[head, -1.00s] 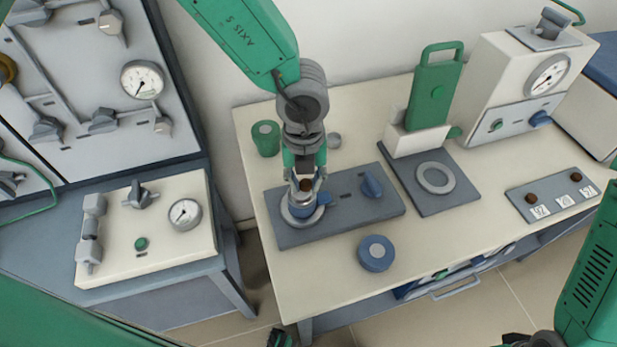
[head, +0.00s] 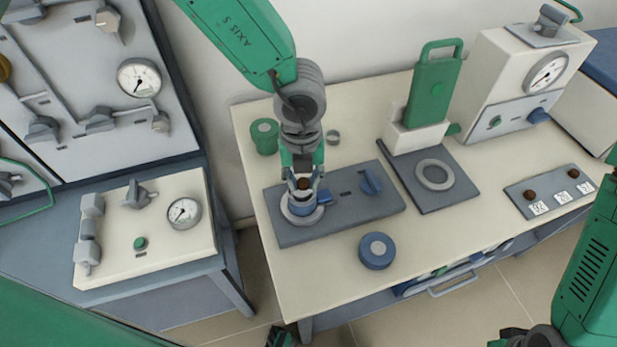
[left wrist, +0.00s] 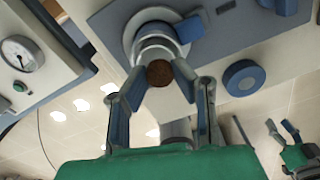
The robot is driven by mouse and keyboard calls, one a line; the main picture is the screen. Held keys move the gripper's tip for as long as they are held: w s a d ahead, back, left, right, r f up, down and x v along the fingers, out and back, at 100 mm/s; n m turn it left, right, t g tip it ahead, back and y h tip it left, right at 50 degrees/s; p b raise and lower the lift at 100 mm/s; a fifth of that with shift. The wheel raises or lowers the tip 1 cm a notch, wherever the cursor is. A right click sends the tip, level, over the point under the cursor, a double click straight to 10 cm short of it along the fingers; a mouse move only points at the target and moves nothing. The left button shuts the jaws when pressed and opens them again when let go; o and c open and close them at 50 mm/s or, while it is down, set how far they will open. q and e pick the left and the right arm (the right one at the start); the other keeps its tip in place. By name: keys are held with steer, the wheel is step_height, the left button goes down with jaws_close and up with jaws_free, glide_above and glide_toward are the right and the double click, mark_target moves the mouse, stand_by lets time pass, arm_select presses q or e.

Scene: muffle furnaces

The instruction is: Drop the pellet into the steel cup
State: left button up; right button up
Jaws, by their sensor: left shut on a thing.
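My left gripper (head: 304,181) points down over the steel cup (head: 302,201) and is shut on a dark brown pellet (head: 304,184). In the left wrist view the pellet (left wrist: 159,73) sits between the fingertips, in front of the cup (left wrist: 156,45). The cup stands in a round ring on a grey-blue plate (head: 345,214), with a blue block beside it. The gap between pellet and cup is hard to judge. My right gripper (left wrist: 281,132) shows small at the right of the left wrist view, its fingers apart and empty. It is mostly cut off in the head view.
A blue round container (head: 377,251) stands in front of the plate. A green container (head: 265,137) and small grey ring (head: 333,137) are behind. Right are a green-handled piece (head: 425,95), a gauge box (head: 525,85) and a labelled tray (head: 552,205) with two brown pellets.

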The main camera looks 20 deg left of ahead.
arm_select(q)
steer(key=shift+a+f, duration=0.1)
steer(key=shift+a, duration=0.2)
arm_select(e)
steer(key=shift+a, duration=0.15)
arm_select(q)
steer(key=shift+d+f, duration=0.1)
steer(key=shift+d, duration=0.05)
steer(key=shift+a+f, duration=0.1)
steer(key=shift+a, duration=0.3)
steer(key=shift+d, duration=0.1)
arm_select(e)
steer(key=shift+d, duration=0.2)
arm_select(q)
steer(key=shift+d, duration=0.5)
arm_select(e)
steer(key=shift+d, duration=0.15)
